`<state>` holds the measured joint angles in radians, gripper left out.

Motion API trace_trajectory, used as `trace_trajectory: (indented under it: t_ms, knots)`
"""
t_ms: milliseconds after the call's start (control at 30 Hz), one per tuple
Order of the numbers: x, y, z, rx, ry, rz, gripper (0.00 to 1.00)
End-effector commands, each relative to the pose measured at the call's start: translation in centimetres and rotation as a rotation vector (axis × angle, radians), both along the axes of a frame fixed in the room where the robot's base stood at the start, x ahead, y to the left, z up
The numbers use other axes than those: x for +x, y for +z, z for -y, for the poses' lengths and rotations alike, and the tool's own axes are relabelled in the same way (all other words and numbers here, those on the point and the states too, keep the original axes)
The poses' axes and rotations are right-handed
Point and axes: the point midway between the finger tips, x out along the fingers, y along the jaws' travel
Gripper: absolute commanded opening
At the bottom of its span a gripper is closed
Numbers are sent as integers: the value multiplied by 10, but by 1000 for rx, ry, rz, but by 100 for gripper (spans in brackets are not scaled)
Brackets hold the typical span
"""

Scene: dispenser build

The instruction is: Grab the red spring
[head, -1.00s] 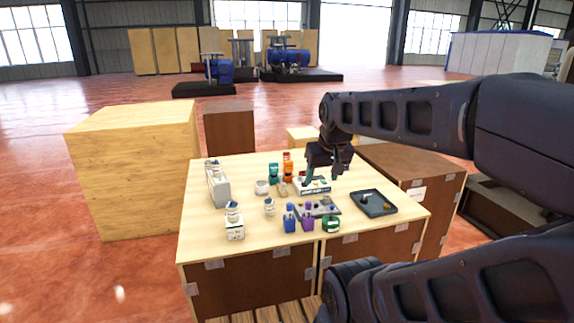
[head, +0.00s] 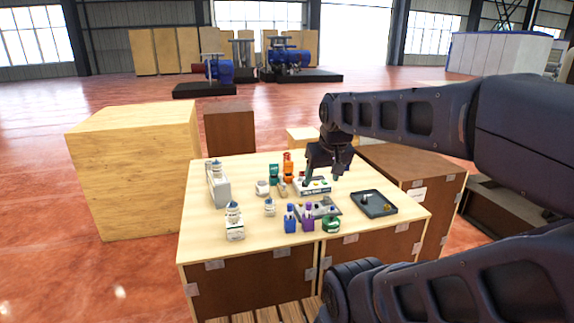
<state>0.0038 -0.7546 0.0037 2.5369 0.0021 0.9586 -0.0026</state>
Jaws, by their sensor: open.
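My gripper (head: 322,176) hangs over the back right part of the light wooden table, with its two fingers apart. It is just above or beside a small white box (head: 314,190) with dark lettering and small coloured parts on top; I cannot tell whether it touches the box. I cannot make out a red spring. The small parts on the white box, on the grey plate (head: 325,212) in front of it and in the dark tray (head: 383,212) to the right are too small to identify, and my gripper may hide some of them.
Blue (head: 291,224), purple (head: 308,222) and green (head: 331,226) containers stand at the table's front. White bottles (head: 235,230) stand at the left, with teal and orange bottles (head: 288,168) at the back. The table's front left corner (head: 200,245) is clear.

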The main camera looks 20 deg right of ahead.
Motion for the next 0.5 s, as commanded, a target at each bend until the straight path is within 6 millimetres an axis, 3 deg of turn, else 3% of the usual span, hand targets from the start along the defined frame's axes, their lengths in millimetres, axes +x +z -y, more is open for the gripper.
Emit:
trace_trajectory:
  t_ms: [133,233,500]
  knots:
    - [8,3,1,-27,32,-3,64]
    - [24,9,2,-85,106,-13,64]
    - [97,28,6,-310,431,-64,64]
